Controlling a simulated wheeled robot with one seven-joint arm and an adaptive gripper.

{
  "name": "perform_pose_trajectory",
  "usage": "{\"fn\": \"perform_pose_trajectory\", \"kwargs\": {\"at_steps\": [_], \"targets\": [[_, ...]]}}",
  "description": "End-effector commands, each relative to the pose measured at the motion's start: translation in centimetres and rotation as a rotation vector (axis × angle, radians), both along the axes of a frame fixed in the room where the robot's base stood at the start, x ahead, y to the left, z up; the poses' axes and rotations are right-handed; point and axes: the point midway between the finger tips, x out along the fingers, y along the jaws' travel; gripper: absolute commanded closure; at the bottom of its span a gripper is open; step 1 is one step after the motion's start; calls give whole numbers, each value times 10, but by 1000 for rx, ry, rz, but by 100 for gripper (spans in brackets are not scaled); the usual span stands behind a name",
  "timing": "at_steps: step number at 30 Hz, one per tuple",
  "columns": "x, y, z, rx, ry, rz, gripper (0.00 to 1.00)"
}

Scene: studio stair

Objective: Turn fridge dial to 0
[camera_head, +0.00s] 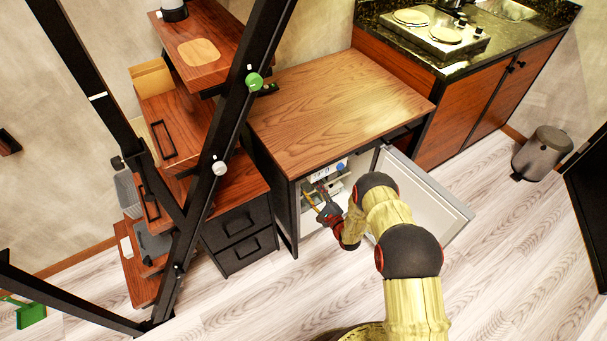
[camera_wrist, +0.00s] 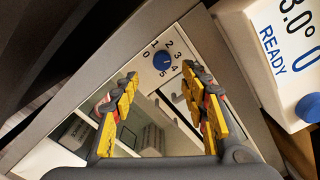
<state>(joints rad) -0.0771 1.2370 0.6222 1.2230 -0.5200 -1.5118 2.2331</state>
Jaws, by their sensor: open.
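The fridge dial (camera_wrist: 162,62) is a round blue knob on a pale panel, ringed by printed numbers, in the wrist view. Which number it points to is too small to tell. My gripper (camera_wrist: 160,74) is open and empty, its two yellow-and-grey fingers spread on either side just below the dial in the picture. I see no contact with the dial. In the head view my gripper (camera_head: 319,203) reaches into the front of the open fridge under the wooden top. The fridge door (camera_head: 432,199) stands open to the right.
A white unit (camera_wrist: 284,48) with a "READY" display and its own blue knob (camera_wrist: 309,107) is close on the right in the wrist view. The wooden counter (camera_head: 335,92) overhangs the fridge. A black drawer cabinet (camera_head: 239,229) stands left. Floor in front is clear.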

Motion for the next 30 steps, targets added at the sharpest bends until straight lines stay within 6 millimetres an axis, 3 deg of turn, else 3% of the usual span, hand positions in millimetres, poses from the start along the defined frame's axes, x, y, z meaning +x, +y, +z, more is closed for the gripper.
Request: {"fn": "perform_pose_trajectory", "kwargs": {"at_steps": [7,21,30], "targets": [[9,5,3,62,28,0,55],[61,40,1,59,30,-1,55],[67,43,3,59,30,-3,55]]}}
